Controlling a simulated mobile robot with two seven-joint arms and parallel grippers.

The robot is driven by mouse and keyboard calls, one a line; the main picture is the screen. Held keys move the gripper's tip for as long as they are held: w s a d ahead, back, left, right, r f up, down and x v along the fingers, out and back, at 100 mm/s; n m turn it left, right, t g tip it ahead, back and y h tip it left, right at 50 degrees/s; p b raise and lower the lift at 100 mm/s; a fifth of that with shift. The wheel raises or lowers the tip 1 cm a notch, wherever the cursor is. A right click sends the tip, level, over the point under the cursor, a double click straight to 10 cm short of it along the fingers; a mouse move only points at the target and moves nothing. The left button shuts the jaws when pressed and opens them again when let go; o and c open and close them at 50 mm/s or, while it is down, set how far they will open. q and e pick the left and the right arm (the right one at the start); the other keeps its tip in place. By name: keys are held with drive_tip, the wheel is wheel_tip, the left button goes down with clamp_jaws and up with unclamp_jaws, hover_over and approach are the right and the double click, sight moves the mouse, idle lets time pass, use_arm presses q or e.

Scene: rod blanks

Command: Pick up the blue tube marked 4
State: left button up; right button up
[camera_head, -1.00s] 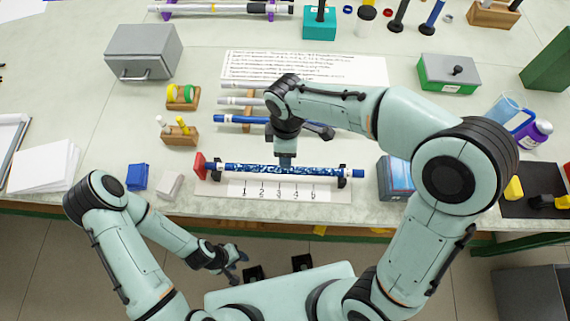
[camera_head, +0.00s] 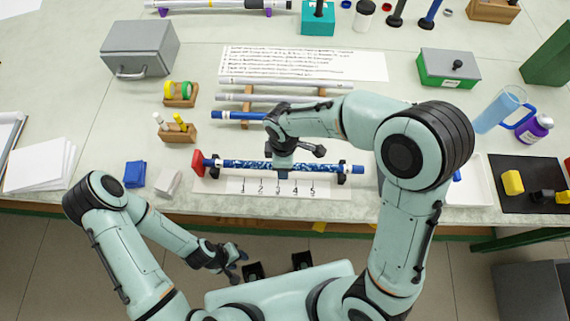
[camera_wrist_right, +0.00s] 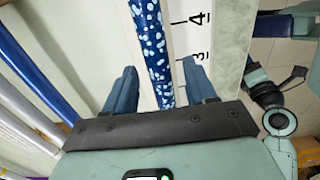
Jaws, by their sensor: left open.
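A speckled blue tube (camera_head: 240,167) lies level on two black supports above a white scale strip (camera_head: 235,187) numbered 1 to 5. It also shows in the right wrist view (camera_wrist_right: 153,45), beside the printed 3 and 4. My right gripper (camera_wrist_right: 160,75) is open, with one finger on each side of this tube; whether they touch it I cannot tell. A plain blue tube (camera_head: 232,116) lies on the wooden rack behind, partly hidden by my right arm. I cannot read any number on either tube. My left gripper (camera_head: 239,267) is open and empty, off the table's front edge.
A red end block (camera_head: 198,163) stands at the speckled tube's left end. Silver tubes (camera_head: 240,97) share the rack with the plain blue tube. A blue block (camera_head: 135,174) and a small wooden holder (camera_head: 178,133) stand to the left.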

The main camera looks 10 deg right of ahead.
clamp_jaws()
